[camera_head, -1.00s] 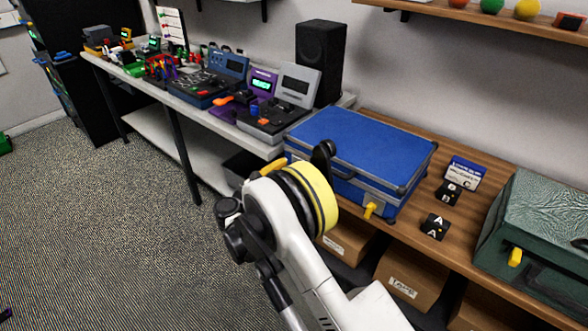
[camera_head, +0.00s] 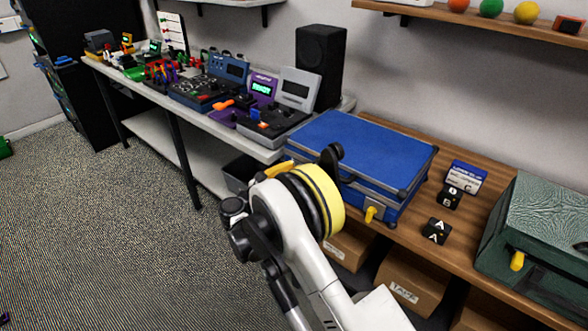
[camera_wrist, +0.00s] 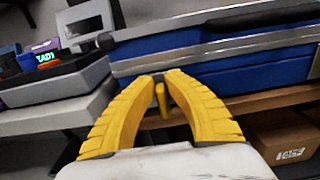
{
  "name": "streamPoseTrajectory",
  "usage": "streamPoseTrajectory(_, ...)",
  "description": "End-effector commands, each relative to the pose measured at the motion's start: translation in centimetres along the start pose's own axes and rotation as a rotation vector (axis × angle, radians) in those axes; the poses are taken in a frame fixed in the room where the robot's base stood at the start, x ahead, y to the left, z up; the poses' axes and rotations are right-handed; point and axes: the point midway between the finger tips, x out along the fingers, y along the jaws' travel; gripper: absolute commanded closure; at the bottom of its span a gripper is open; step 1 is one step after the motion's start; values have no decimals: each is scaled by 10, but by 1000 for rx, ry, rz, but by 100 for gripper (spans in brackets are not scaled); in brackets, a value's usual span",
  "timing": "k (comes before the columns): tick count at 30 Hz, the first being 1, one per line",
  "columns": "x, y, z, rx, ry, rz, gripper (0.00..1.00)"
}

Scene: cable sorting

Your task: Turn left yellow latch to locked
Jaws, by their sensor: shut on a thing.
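A blue case (camera_head: 365,150) with silver edges lies shut on the wooden bench; its front also fills the top of the wrist view (camera_wrist: 265,75). In the wrist view, the left yellow latch (camera_wrist: 162,101) hangs from the case front, pointing nearly straight down. My gripper (camera_wrist: 160,78) has its yellow fingers closed around the latch, one on each side. In the head view, only a yellow part of my gripper (camera_head: 279,170) shows at the case's left corner, and my wrist hides the left latch. The right yellow latch (camera_head: 370,214) is free and hangs down.
Black lettered blocks (camera_head: 436,231) and a blue-and-white box (camera_head: 466,177) stand right of the case. A green case (camera_head: 535,235) with a yellow latch is farther right. Grey devices (camera_head: 272,122) stand on the table to the left. Cardboard boxes (camera_head: 410,280) sit below the bench.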

Motion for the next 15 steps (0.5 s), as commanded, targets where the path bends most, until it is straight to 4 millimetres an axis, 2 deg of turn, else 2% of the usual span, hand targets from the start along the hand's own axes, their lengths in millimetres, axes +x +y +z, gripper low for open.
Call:
streamPoseTrajectory(8,0,-3,0,103,0,0,100)
streamPoseTrajectory(15,0,-8,-1,298,0,0,100)
